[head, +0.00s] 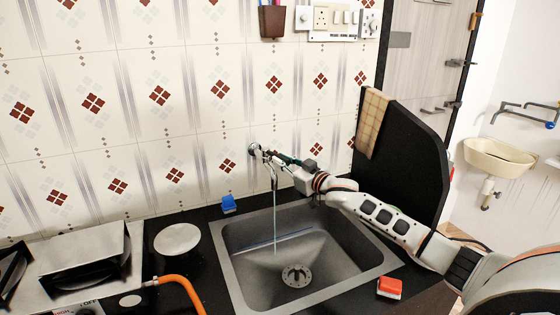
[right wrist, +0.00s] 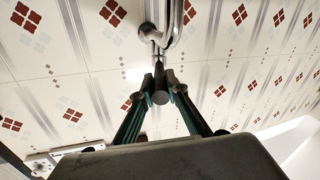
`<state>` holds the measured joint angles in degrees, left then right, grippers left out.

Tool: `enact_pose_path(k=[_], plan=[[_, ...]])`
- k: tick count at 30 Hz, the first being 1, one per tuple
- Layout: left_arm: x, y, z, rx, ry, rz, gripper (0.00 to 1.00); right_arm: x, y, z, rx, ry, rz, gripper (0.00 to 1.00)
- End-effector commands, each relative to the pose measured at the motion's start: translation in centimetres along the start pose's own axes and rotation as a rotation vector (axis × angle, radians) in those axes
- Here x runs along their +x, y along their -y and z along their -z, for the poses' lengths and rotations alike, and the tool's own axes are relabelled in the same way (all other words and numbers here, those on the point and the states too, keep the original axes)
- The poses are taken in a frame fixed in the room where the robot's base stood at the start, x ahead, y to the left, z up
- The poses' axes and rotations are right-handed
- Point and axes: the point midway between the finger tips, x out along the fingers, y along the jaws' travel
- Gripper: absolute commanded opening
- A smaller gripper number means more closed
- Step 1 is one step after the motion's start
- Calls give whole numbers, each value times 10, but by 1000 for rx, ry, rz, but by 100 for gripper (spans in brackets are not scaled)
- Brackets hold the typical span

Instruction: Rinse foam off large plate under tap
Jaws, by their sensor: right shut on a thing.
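A round pale plate (head: 178,240) lies flat on the black counter just left of the sink (head: 232,270). I cannot make out foam on it. The metal tap (head: 274,178) comes out of the tiled wall above the sink, and a thin stream of water (head: 275,225) falls from it into the basin. My right gripper (head: 268,155) is at the tap by the wall. In the right wrist view its fingertips (right wrist: 160,94) are shut on the dark tap knob (right wrist: 160,97), below the chrome tap pipe (right wrist: 165,35). My left gripper is not in view.
A blue block (head: 228,203) stands behind the sink's left corner. A red-orange sponge-like block (head: 389,287) lies at the sink's right. The stove (head: 85,258) and an orange hose (head: 182,282) are at left. A black partition (head: 405,150) rises behind my right arm. The basin looks empty.

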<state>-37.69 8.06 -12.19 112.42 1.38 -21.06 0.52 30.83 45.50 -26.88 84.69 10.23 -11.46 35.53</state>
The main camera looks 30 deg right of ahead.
Motion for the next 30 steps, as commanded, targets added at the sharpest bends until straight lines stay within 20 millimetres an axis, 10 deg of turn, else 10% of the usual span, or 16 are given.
enact_pose_path(k=[6, 7, 9, 30], plan=[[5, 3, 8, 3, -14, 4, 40, 0, 1, -2, 0, 2, 1, 0], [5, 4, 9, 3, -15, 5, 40, 0, 1, -2, 0, 2, 1, 22], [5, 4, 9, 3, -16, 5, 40, 0, 1, -2, 0, 2, 1, 31], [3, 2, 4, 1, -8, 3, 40, -42, 1, -3, 0, 4, 1, 31]])
